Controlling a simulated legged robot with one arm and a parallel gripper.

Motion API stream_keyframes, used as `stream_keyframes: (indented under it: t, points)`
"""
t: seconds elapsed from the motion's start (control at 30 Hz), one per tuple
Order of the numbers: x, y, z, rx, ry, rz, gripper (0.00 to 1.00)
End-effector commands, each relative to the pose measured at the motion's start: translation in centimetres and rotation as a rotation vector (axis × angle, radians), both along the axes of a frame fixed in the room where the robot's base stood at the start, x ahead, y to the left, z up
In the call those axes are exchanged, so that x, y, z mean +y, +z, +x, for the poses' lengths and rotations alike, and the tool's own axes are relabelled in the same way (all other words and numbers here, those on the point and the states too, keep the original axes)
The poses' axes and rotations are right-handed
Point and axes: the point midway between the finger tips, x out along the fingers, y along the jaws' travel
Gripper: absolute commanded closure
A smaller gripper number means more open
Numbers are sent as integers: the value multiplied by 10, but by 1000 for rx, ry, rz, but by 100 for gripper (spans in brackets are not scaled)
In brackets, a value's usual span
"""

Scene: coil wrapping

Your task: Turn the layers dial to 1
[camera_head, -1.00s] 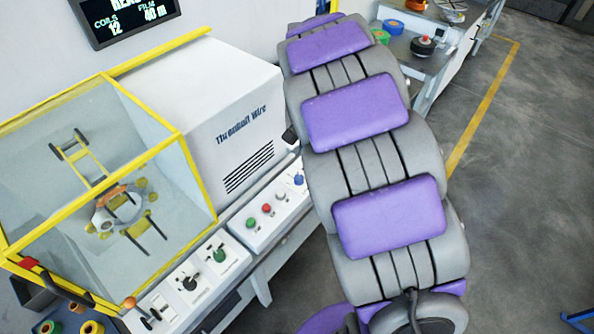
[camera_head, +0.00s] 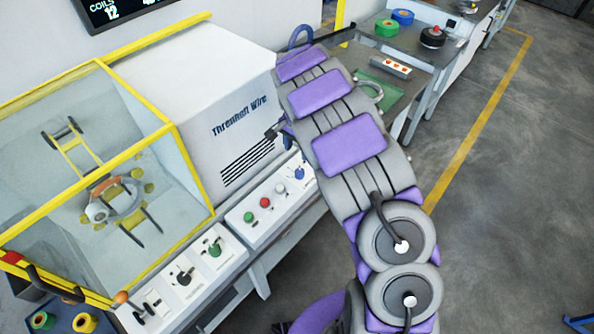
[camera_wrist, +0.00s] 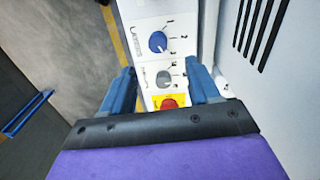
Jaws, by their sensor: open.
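The layers dial is the blue knob (camera_wrist: 157,42) at the top of the white panel in the wrist view, with numbers on its right side. It also shows in the head view as a small blue knob (camera_head: 299,174) at the panel's right end. I cannot clearly tell which number it points to. My gripper (camera_wrist: 160,68) is open and empty, its two blue fingers on either side of the panel. The blue dial lies just beyond the fingertips, not between them. In the head view my arm largely hides the gripper.
A pale grey dial (camera_wrist: 165,79) and a red button (camera_wrist: 170,103) on yellow sit beside the blue dial. A green button (camera_head: 249,217) is farther left. The white machine housing (camera_head: 205,95) rises behind the panel. The floor at right is clear.

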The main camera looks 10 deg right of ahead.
Motion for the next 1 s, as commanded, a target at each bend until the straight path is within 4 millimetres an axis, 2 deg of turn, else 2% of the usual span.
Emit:
stream_keyframes:
  t: [0.03,0.3,0.5,0.7,1.0]
  points:
    - [-2,-12,-1,5,-1,1,39]
    - [0,-66,-3,6,-1,-2,39]
    - [0,-95,-3,1,-2,-3,39]
    - [-1,-108,-3,1,-2,-2,39]
    - [-2,-109,-3,0,-1,-1,39]
